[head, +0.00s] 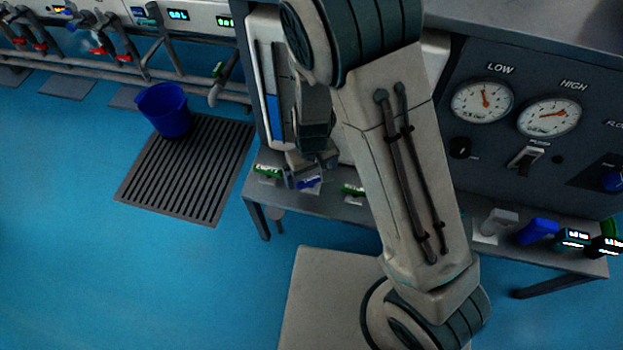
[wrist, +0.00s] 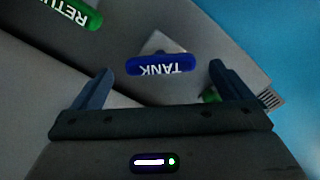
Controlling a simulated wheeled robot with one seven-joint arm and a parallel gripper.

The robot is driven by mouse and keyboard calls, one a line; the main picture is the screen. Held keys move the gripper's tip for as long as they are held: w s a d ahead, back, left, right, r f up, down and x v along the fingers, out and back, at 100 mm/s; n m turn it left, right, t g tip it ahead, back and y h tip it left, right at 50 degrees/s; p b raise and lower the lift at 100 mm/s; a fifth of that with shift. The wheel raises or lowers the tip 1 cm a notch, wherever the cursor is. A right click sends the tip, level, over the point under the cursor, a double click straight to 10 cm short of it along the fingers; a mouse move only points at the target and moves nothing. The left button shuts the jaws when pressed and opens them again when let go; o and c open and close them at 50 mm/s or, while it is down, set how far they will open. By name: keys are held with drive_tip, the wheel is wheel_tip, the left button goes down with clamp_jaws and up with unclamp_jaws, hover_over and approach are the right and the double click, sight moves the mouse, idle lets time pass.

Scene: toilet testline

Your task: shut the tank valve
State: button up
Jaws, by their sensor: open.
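The tank valve has a blue handle (wrist: 159,65) lettered TANK, seen upside down in the wrist view between and just beyond my gripper's fingertips. In the head view the same blue handle (head: 308,182) shows at the front edge of the bench, right below my gripper. My gripper (wrist: 161,80) is open, with one finger to each side of the handle and visible gaps between. In the head view my gripper (head: 312,165) points down at the bench, partly hidden by my own arm.
Another green handle (head: 352,190) is to the right. A blue bucket (head: 165,110) stands on a floor grate (head: 190,170). A gauge panel (head: 500,135) is at right.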

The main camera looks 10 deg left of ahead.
drive_tip(key=shift+f, duration=1.05)
drive_tip(key=c, duration=1)
drive_tip(key=shift+r+m, duration=0.15)
drive_tip(key=shift+m, duration=0.25)
drive_tip(key=m+p, duration=0.2)
drive_tip(key=m, duration=0.1)
drive_tip(key=shift+m+p, duration=0.3)
drive_tip(key=shift+p, duration=0.1)
drive_tip(key=shift+m+p, duration=1.05)
drive_tip(key=shift+m, duration=0.85)
